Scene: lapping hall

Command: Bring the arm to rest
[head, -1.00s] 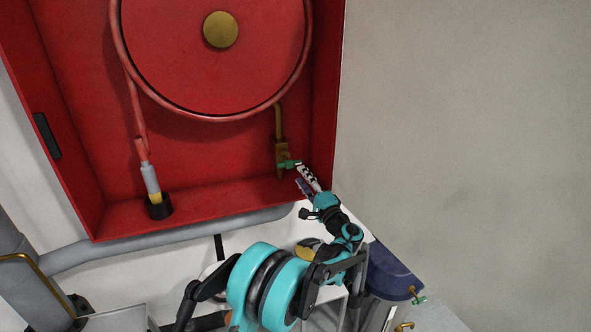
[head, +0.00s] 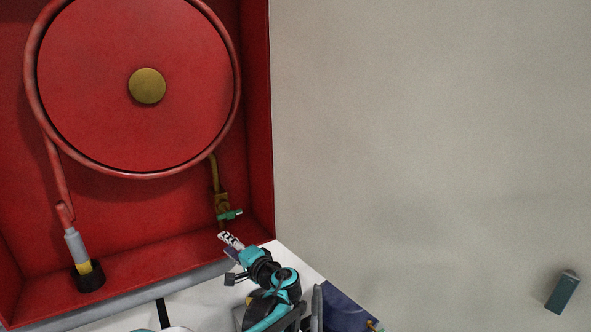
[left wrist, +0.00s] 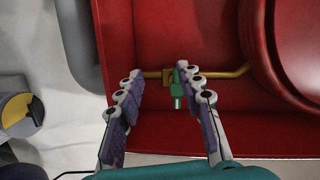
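My left gripper (head: 226,238) is at the lower right corner of the red hose cabinet (head: 256,120), just below a small green valve handle (head: 230,214). In the left wrist view my left gripper (left wrist: 158,76) has its two fingers spread apart. The green handle (left wrist: 177,90) shows between them, close to the right finger; whether it touches that finger I cannot tell. The handle sits on a brass valve (head: 221,200) and pipe. My right gripper is in neither view.
A red hose reel (head: 110,120) fills the cabinet, with a hose nozzle (head: 76,248) hanging at lower left. A grey pipe (head: 130,295) runs below. The wall to the right (head: 420,130) is bare except for a small dark teal box (head: 563,292).

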